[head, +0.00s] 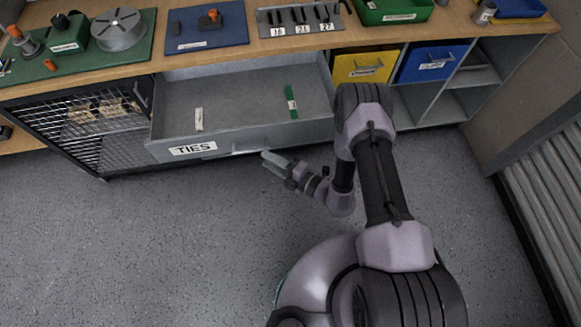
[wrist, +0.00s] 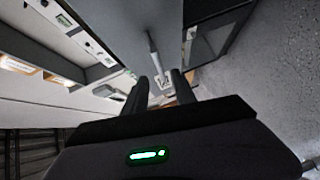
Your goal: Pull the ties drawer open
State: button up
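The ties drawer (head: 240,138) stands pulled out from under the bench, its inside showing. Its front has a white TIES label (head: 193,149) and a slim bar handle (head: 232,152). A white tie bundle (head: 199,119) and a green tie bundle (head: 291,102) lie inside. My gripper (head: 268,158) is at the right end of the handle, low in front of the drawer. In the wrist view my gripper (wrist: 162,76) has its fingers apart, with the handle (wrist: 154,52) ahead of and partly between them. I cannot tell whether they touch it.
A wire-mesh cage (head: 95,128) stands left of the drawer. Yellow (head: 363,66) and blue (head: 430,62) bins sit in cubbies to the right. The bench top holds a blue mat (head: 206,28) and a slotted rack (head: 300,18). The floor in front is clear.

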jog(key=p+v, duration=0.1)
jog(key=v, duration=0.8)
jog(key=shift+s+d, duration=0.2)
jog(key=shift+d, duration=0.15)
notch_tip(320, 180, up, 17)
jog(key=w+a+n+g+y, duration=0.2)
jog(key=n+g, duration=0.5)
jog(key=n, duration=0.6)
jog(key=s+r+n+g+h, duration=0.4)
jog(key=s+r+n, duration=0.1)
jog(key=r+n, duration=0.45)
jog(key=s+d+r+n+t+h+b, duration=0.1)
jog(key=s+d+r+n+t+h, duration=0.3)
jog(key=n, duration=0.4)
jog(key=s+d+r+n+t+h+b, duration=0.1)
jog(key=s+d+r+n+t+h, duration=0.3)
jog(key=d+r+n+h, duration=0.2)
notch_tip(320, 180, up, 3)
jog(key=d+n, duration=0.3)
